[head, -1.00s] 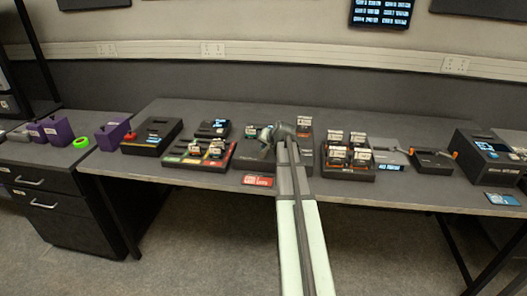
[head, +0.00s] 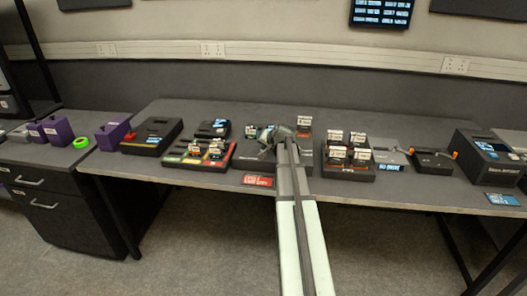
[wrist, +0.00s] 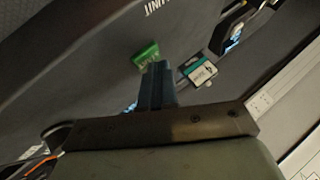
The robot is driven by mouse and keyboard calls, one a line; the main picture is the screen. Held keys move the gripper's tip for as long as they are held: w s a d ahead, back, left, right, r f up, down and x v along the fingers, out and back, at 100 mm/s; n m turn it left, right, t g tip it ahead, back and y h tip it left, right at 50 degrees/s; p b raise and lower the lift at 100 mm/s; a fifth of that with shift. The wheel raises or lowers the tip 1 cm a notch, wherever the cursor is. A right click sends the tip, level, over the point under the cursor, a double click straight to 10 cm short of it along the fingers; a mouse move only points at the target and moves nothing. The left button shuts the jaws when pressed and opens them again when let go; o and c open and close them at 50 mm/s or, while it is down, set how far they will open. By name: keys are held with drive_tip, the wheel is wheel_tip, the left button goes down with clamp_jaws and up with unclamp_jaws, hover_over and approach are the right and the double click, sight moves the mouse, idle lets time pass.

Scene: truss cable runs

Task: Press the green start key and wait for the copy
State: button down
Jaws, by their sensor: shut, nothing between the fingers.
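The green key (wrist: 146,56) sits on a dark unit (wrist: 80,55) in the wrist view, just beyond my fingertips. My gripper (wrist: 157,68) is shut and empty, with its blue fingers pointing at the key's lower edge. I cannot tell whether they touch it. A white-labelled card or cartridge (wrist: 198,71) stands in the unit to the right of the key. In the head view my gripper (head: 266,139) is over the dark unit (head: 243,163) at the middle of the bench; the key is hidden there by my arm.
A red sign (head: 258,181) is at the bench's front edge. A tray of cards (head: 348,174) stands right of my arm, and a tray with coloured edges (head: 197,160) stands left. Purple boxes (head: 113,135) are at far left, a large dark box (head: 487,160) at right.

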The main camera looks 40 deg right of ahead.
drive_tip(key=shift+r, duration=0.9)
drive_tip(key=shift+r, duration=0.1)
drive_tip(key=shift+r, duration=2.4)
